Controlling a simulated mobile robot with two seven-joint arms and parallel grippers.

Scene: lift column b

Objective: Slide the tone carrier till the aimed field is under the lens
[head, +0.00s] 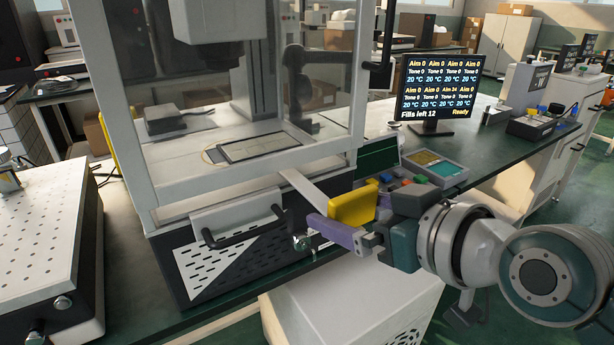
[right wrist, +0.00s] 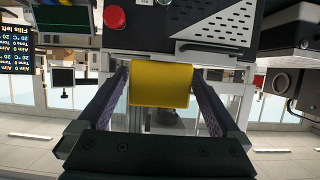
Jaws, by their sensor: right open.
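The tone carrier's pale bar (head: 302,186) comes out of the front of the glass-sided enclosure and ends in a yellow grip (head: 354,206). Inside, a flat framed plate (head: 258,146) lies on the pale floor below the dark-based instrument head (head: 215,20); the lens itself and individual fields cannot be made out. My right gripper (head: 336,212) is open around the yellow grip. In the right wrist view, the yellow grip (right wrist: 160,84) stands between the purple fingers, with a narrow gap on each side. My left gripper is not in view.
A black drawer handle (head: 243,232) is left of my gripper.

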